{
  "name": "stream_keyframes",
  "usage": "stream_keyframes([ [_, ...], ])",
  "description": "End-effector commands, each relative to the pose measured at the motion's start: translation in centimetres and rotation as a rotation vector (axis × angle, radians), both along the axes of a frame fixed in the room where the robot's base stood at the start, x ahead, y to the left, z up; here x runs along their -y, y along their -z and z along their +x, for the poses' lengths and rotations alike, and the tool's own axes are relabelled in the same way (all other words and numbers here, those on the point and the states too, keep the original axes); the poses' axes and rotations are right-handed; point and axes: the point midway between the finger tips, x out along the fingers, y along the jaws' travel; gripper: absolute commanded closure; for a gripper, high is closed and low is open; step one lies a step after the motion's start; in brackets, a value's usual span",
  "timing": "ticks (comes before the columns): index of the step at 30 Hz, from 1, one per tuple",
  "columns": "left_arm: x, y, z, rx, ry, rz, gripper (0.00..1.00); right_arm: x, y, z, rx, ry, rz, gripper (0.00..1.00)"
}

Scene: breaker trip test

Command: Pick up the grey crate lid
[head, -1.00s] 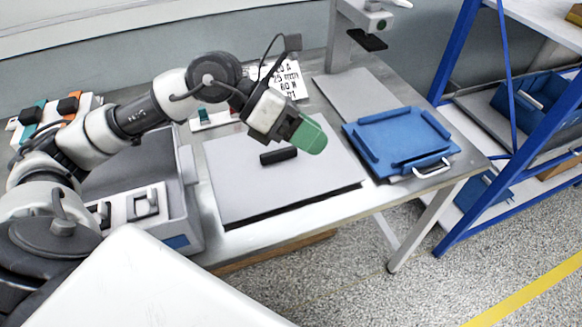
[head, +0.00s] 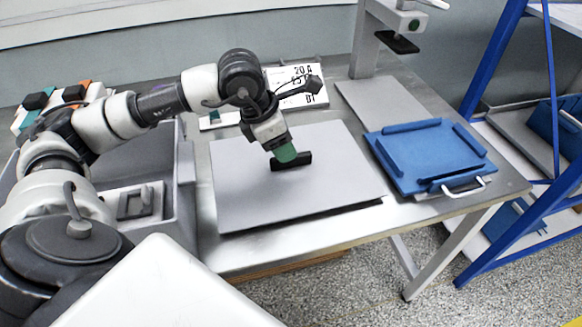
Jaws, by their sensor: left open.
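The grey crate lid (head: 245,195) lies flat on the metal table, with a black bar handle (head: 303,160) near its middle. My left gripper (head: 287,158) points down at the handle, with its green fingertips right at it. The fingertips hide part of the handle, and I cannot tell whether they touch it. The left gripper is open. My right gripper does not show.
A grey crate (head: 187,205) with a breaker inside stands left of the lid. A blue tray (head: 425,155) with a metal handle lies to the right. A press-like stand (head: 365,45) and a printed card (head: 300,88) are behind. A blue rack (head: 490,60) stands at right.

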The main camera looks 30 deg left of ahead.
Motion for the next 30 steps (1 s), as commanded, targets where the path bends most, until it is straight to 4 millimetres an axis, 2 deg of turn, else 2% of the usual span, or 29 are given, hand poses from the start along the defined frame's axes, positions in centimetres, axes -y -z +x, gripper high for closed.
stream_keyframes([
  [3,0.4,1.9,0.6,-0.003,0.001,-0.001,0.53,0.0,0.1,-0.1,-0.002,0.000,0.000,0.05],
  [7,0.7,2.8,0.9,0.000,0.002,-0.002,0.53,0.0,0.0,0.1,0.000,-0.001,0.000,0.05],
  [30,0.7,3.1,0.9,0.000,0.001,-0.001,0.53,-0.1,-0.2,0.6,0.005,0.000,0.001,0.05],
])
